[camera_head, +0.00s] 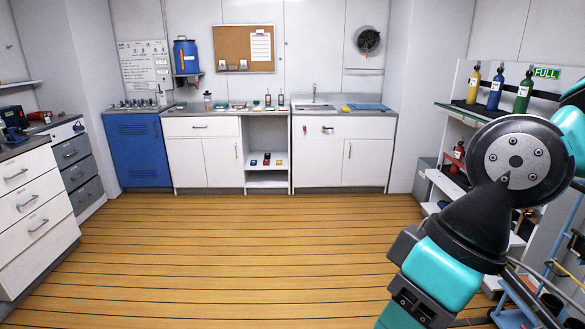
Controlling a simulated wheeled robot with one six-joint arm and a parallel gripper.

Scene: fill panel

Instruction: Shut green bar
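A green bottle (524,92) with a dark top stands upright on the upper shelf of the rack at the right, beside a blue bottle (495,90) and a yellow bottle (473,87). A dark rail (546,95) shows behind and right of the green bottle. A green sign reading FULL (546,72) is on the panel above it. I cannot make out a separate green bar or tell whether any bar is open or shut. My teal and black arm covers much of the rack. My gripper's fingers are not in view.
The wooden floor (220,240) is clear in the middle. White drawers (35,215) stand at left, a blue cabinet (138,150) and white counters at the back. A blue trolley frame (515,300) is at lower right, near my arm.

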